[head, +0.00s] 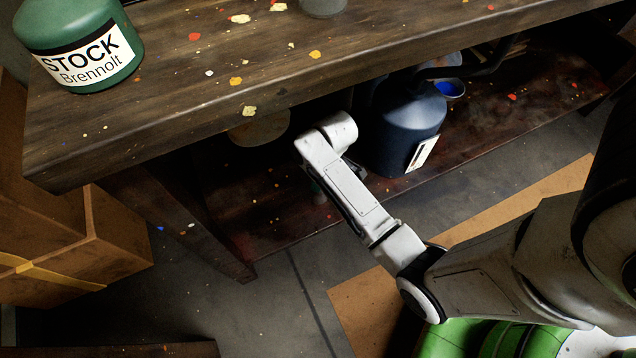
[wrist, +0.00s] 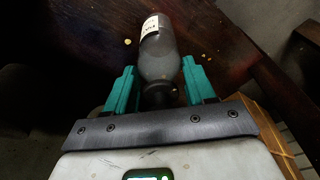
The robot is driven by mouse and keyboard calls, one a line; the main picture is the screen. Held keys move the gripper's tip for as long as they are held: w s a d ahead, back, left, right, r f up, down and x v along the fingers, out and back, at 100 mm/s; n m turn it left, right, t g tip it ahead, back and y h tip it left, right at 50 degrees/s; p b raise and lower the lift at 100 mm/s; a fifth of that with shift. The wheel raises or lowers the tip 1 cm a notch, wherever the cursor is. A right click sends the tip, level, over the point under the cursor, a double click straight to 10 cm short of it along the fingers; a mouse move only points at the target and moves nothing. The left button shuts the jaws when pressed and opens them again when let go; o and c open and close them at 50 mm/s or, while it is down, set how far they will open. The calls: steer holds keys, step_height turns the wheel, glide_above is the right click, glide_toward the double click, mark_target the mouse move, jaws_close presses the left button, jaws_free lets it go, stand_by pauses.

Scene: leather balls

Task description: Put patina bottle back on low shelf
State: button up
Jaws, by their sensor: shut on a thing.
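The patina bottle (wrist: 160,55) is a grey, translucent bottle with a white label near its far end. In the wrist view my gripper (wrist: 158,66) has its teal fingers on either side of it, shut on it near the dark neck end. The bottle's body points away from my palm. The low shelf (head: 275,215) is dark reddish-brown wood with paint specks, under the bench top. In the head view my forearm reaches beneath the bench edge and largely hides the gripper and bottle. Whether the bottle touches the shelf I cannot tell.
A big dark blue jug (head: 405,125) with a white label stands on the low shelf, right of my wrist. A round tan object (head: 260,127) is behind, to the left. The bench top (head: 180,85) overhangs, with a green STOCK container (head: 85,45). Cardboard boxes (head: 110,240) stand left.

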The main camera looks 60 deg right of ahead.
steer(key=shift+w+f, duration=0.3)
steer(key=shift+f, duration=0.05)
steer(key=shift+w+f+b, duration=0.1)
steer(key=shift+f+b, duration=0.8)
steer(key=shift+f, duration=0.7)
steer(key=o, duration=1.4)
steer(key=shift+f, duration=0.15)
steer(key=shift+o, duration=0.2)
steer(key=r+p, duration=0.1)
steer(key=r, duration=0.3)
steer(key=s+r+p, duration=0.1)
steer(key=r+p, duration=0.1)
steer(key=r, duration=0.2)
steer(key=r+p, duration=0.2)
steer(key=r, duration=0.2)
steer(key=shift+s+d, duration=0.15)
steer(key=shift+s, duration=0.25)
steer(key=s+a+r+m, duration=0.2)
steer(key=s+a+r, duration=0.3)
steer(key=s+a, duration=0.6)
steer(key=shift+s+a+m+g+h, duration=0.3)
steer(key=shift+s+a+g, duration=0.1)
steer(key=shift+s, duration=0.25)
